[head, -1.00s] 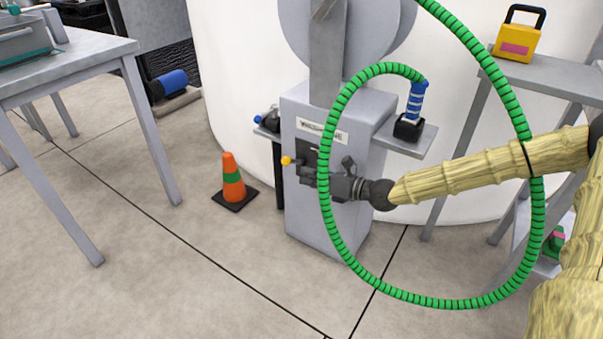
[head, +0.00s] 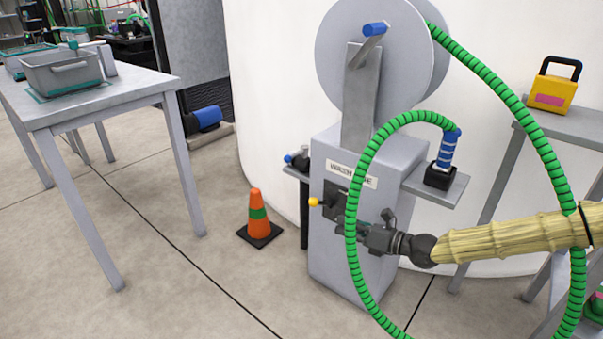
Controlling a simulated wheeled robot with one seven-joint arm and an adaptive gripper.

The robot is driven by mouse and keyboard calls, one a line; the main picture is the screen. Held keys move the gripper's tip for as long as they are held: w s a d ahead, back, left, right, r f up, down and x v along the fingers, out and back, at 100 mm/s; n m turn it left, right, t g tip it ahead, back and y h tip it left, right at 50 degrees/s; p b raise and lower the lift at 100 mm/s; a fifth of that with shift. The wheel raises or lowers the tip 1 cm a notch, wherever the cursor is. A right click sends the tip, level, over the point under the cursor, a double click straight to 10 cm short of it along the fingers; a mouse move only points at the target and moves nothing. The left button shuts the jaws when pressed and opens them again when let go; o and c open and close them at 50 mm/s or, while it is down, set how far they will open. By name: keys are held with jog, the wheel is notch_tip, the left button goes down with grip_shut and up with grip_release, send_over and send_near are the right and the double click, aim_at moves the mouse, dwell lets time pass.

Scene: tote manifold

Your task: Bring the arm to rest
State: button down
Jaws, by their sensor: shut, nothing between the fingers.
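My arm (head: 510,238), in a yellowish ribbed cover, reaches in from the right edge of the head view. My dark gripper (head: 347,224) is at its end, in front of the grey reel stand, close to the dark panel with the yellow knob (head: 313,202). The gripper is shut with nothing held. The green hose (head: 351,250) passes in front of the gripper and hides part of its fingers. I cannot tell whether the fingers touch the panel.
The grey reel stand (head: 330,270) has a labelled box and side shelves. The hose's blue-banded end (head: 447,150) stands on the right shelf. An orange cone (head: 258,215) is left of it. A grey table (head: 135,92) with bins (head: 62,73) is at left. A yellow case (head: 553,88) sits at right. Floor between is open.

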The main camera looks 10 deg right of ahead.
jog(key=s+a+f+n+g+h+p, duration=0.1)
jog(key=s+a+f+n+g, duration=0.5)
jog(key=s+f, duration=0.35)
jog(key=s+a+f+n+g+h, duration=0.1)
jog(key=s+a+f+n+g, duration=0.5)
jog(key=s+f, duration=0.4)
jog(key=s+d+f+n+g+h+p, duration=0.1)
jog(key=s+d+f+n+h, duration=0.15)
jog(key=s+n, duration=0.3)
jog(key=s+d+f+n+h, duration=0.2)
jog(key=s+f+n+h, duration=0.1)
jog(key=s+n, duration=0.3)
jog(key=s+d+f+n+g+h+p, duration=0.1)
jog(key=s+d+f+n+h, duration=0.2)
jog(key=s, duration=0.5)
notch_tip(320, 180, up, 39)
jog(key=s+a+n+t+p, duration=0.1)
jog(key=n+p, duration=0.5)
jog(key=p, duration=3.2)
jog(key=shift+s+t+p, duration=0.3)
jog(key=shift+s+t, duration=0.05)
jog(key=shift+t, duration=0.05)
jog(key=shift+n+h, duration=0.25)
